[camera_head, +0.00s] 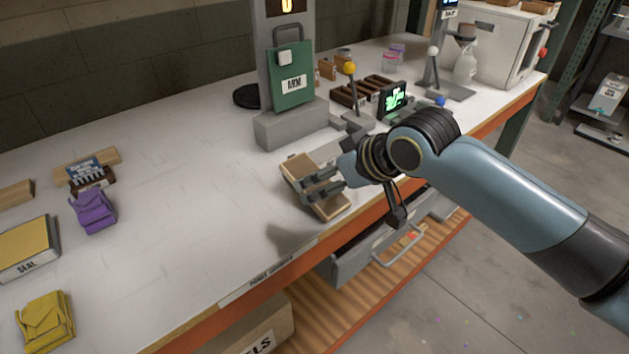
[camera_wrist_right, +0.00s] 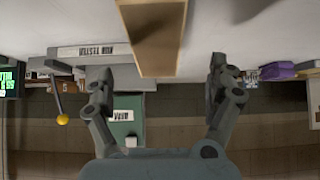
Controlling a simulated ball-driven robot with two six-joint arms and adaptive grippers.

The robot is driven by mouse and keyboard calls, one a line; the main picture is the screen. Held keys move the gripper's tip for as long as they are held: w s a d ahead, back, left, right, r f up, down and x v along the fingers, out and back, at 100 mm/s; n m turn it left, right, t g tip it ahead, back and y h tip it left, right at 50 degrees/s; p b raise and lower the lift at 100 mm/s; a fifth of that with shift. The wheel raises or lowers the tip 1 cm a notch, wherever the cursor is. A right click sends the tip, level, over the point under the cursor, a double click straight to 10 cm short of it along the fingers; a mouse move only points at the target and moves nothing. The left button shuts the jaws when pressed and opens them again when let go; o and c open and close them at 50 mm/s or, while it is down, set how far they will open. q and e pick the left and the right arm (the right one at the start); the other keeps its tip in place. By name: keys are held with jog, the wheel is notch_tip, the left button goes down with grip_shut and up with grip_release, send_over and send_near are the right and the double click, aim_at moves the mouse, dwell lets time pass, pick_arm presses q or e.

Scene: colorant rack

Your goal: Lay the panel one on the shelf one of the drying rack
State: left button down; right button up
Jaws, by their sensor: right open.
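A tan wooden panel (camera_head: 331,208) lies near the front edge of the bench, and I cannot tell whether it is panel one. My right gripper (camera_head: 307,189) is over its middle and hides part of it. In the right wrist view the panel (camera_wrist_right: 155,40) shows upright at the top centre, between the spread fingers of the open gripper (camera_wrist_right: 161,75). Gaps show on both sides. I cannot make out a drying rack or its shelf one with certainty. My left gripper is not in view.
A grey stand (camera_head: 285,129) with a green labelled plate (camera_head: 290,82) stands behind the panel. Purple (camera_head: 93,211) and yellow (camera_head: 45,322) pouches lie left. An open drawer (camera_head: 365,256) juts out below the bench. The bench's middle left is clear.

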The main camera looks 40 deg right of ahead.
jog(key=x, duration=0.7)
jog(key=shift+d, duration=0.25)
jog(key=shift+s, duration=0.1)
jog(key=shift+c, duration=0.4)
jog(key=c, duration=1.3)
jog(key=shift+c, duration=0.2)
jog(key=shift+r, duration=0.1)
